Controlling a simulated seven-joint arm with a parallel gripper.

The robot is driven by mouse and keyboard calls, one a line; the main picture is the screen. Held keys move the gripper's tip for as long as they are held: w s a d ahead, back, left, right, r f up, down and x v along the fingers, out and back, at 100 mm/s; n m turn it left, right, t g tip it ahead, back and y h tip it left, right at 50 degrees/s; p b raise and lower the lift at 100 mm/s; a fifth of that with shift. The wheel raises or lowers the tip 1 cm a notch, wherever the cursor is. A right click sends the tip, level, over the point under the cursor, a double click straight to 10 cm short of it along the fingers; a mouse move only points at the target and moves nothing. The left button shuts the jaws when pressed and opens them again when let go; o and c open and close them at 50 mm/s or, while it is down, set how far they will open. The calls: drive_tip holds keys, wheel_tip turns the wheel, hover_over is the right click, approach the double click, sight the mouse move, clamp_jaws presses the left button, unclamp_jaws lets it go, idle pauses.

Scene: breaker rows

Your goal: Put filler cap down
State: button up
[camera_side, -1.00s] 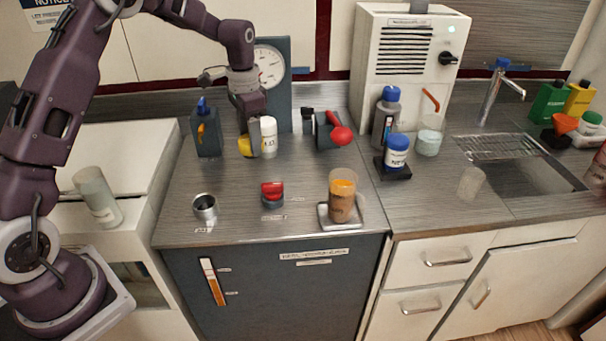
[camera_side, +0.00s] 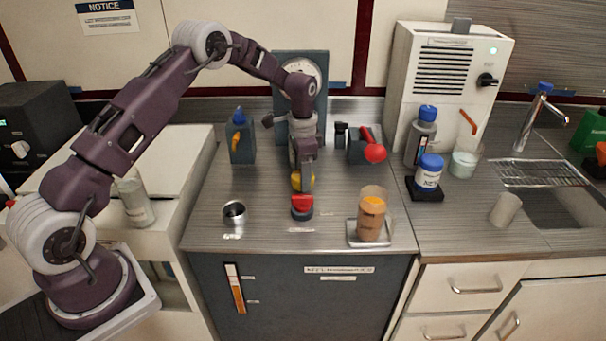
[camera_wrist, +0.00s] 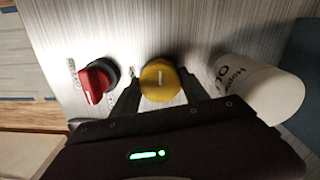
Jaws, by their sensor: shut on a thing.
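The yellow filler cap (camera_side: 296,181) is between the fingers of my gripper (camera_side: 303,184), low over the steel counter, just behind a red knob (camera_side: 302,206). In the wrist view the round cap (camera_wrist: 159,80) shows a pale line across its top, with a dark finger on each side. My gripper (camera_wrist: 160,92) is shut on it. I cannot tell whether the cap touches the counter.
Counter between the cup and the red knob is clear.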

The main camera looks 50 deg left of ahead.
drive_tip(key=shift+f, duration=0.15)
drive_tip(key=o, duration=1.2)
drive_tip(key=shift+o, duration=0.2)
wheel_tip(320, 180, up, 13)
drive_tip(key=s+d+r+n+t, duration=0.1)
drive_tip(key=s+d+r, duration=0.2)
drive_tip(key=s+r, duration=0.4)
drive_tip(key=s+d+r+n+t, duration=0.2)
drive_tip(key=s+d+r, duration=0.1)
drive_tip(key=s+r, duration=0.35)
drive_tip(key=s+d+n+t, duration=0.1)
drive_tip(key=s+d, duration=0.1)
drive_tip(key=s, duration=0.9)
drive_tip(key=s+d+f+n+t, duration=0.1)
drive_tip(key=s+d+n, duration=0.1)
drive_tip(key=s, duration=0.9)
drive_tip(key=shift+s+d+t, duration=0.15)
drive_tip(key=shift+s+t, duration=0.05)
drive_tip(key=shift+t, duration=0.1)
